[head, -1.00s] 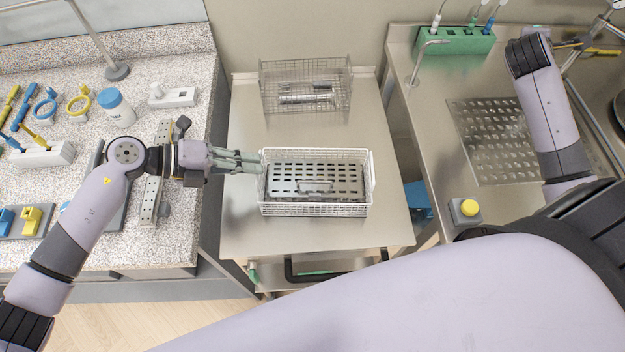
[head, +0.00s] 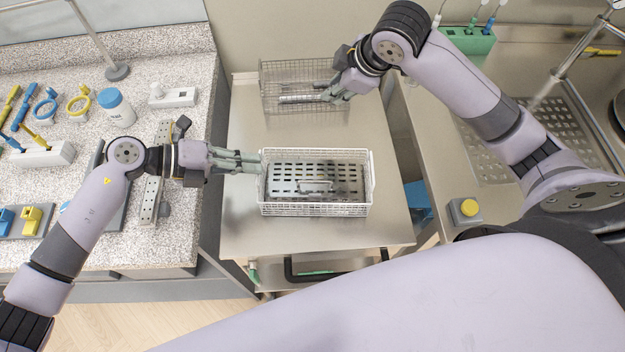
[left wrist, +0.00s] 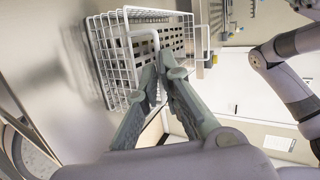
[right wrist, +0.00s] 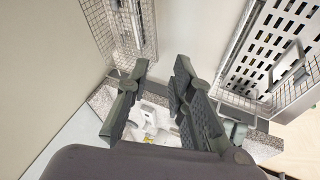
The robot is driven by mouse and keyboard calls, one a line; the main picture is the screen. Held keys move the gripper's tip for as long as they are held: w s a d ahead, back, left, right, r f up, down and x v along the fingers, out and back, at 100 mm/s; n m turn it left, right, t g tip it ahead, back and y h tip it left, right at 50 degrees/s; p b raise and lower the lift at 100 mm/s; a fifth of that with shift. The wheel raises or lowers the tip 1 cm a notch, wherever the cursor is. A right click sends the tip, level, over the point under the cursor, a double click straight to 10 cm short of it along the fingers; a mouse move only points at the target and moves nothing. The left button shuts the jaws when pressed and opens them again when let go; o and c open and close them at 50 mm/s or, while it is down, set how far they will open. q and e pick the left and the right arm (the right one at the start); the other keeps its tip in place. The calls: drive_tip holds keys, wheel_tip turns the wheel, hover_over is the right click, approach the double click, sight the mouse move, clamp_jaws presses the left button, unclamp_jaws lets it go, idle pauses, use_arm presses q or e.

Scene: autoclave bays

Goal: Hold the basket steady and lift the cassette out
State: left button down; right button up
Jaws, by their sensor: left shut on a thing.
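The white wire basket (head: 372,180) stands on the steel cart, and the perforated metal cassette (head: 290,180) with a handle on its lid lies inside it. My left gripper (head: 258,161) is shut on the basket's left end; the left wrist view shows its fingers (left wrist: 160,75) on the wire handle of the basket (left wrist: 120,65). My right gripper (head: 332,97) is open and empty, above the cart behind the basket, near the rear wire basket. The right wrist view shows its spread fingers (right wrist: 160,85), with the cassette (right wrist: 270,50) off to the right.
A second wire basket (head: 265,95) with metal items stands at the cart's back. The steel cart (head: 240,225) is bare around the white basket. A speckled counter (head: 90,180) with tools lies left, and a steel counter with a yellow button (head: 469,208) lies right.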

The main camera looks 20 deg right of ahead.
drive_tip(key=s+a+n+g+y, duration=0.1)
drive_tip(key=s+a+g, duration=0.1)
drive_tip(key=s+a, duration=0.35)
drive_tip(key=g, duration=0.3)
hover_over(318, 181)
wheel_tip(318, 181, down, 3)
drive_tip(key=shift+r+n, duration=0.2)
drive_tip(key=shift+n, duration=0.1)
use_arm(q)
drive_tip(key=shift+s+a+f, duration=0.1)
drive_tip(key=shift+s+f, duration=0.05)
drive_tip(key=shift+f, duration=0.25)
use_arm(e)
drive_tip(key=shift+s+d+f+x, duration=0.1)
drive_tip(key=shift+d+x, duration=0.2)
drive_tip(key=shift+x, duration=1)
drive_tip(key=shift+s+d+f+x, duration=0.1)
drive_tip(key=shift+d+x, duration=0.15)
drive_tip(key=shift+x, duration=1)
drive_tip(key=shift+s+d+f+x, duration=0.15)
drive_tip(key=shift+d+x, duration=0.15)
drive_tip(key=shift+x, duration=1)
drive_tip(key=shift+r, duration=0.15)
drive_tip(key=shift+c, duration=0.6)
clamp_jaws()
drive_tip(key=shift+r, duration=0.2)
